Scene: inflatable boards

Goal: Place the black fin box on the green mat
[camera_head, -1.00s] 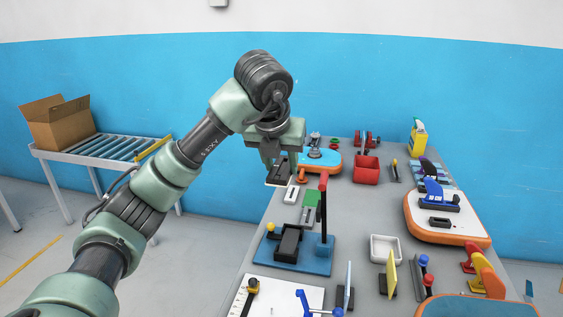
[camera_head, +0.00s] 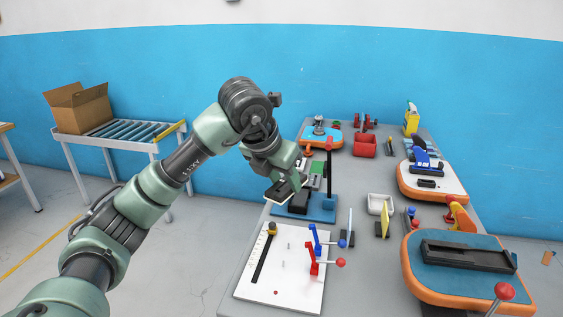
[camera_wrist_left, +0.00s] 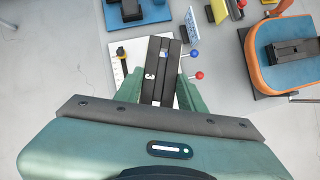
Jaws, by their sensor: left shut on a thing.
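My left gripper (camera_head: 286,186) is shut on the black fin box (camera_head: 281,193) and holds it in the air, tilted, left of the blue-based stand. The left wrist view shows the box (camera_wrist_left: 152,72) between the two green fingers, with a white mark like a 3 on its face. A green mat (camera_head: 317,168) shows in the head view, partly hidden behind the stand's dark post and my gripper. My right gripper is not in view.
The blue-based stand (camera_head: 322,214) has a tall post beside the gripper. A white board (camera_head: 270,290) with red and blue levers lies in front.

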